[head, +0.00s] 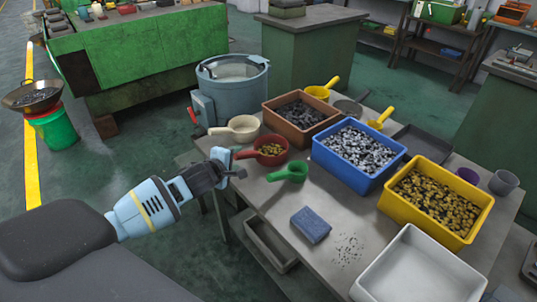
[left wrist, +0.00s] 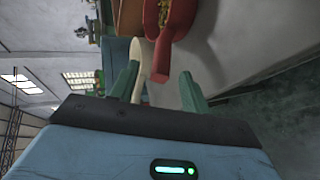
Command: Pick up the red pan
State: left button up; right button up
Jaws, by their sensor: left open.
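The red pan (head: 272,150) stands on the grey table near its left edge, with small brass-coloured pieces in it. Its red handle points left, toward my left gripper (head: 236,168). My left gripper is open and empty, just beside the handle's end at the table's edge. In the left wrist view the red pan (left wrist: 178,22) is at the top, and its handle reaches down between the two fingers of my left gripper (left wrist: 159,78) as seen from there. I cannot tell whether any finger touches the handle. My right gripper is not in view.
A cream pan (head: 243,127) is just behind the red one, and a green scoop (head: 290,171) is in front. A brown bin (head: 273,119) and a blue bin (head: 365,180) stand farther right.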

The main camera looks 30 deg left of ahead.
aim_at(242, 157)
pick_arm(q)
jog(key=shift+d+b+x, duration=0.15)
jog(key=shift+b+x, duration=0.05)
jog(key=shift+x, duration=1.45)
jog(key=shift+d+b+x, duration=0.15)
jog(key=shift+x, duration=1.45)
jog(key=shift+f, duration=0.15)
grip_shut()
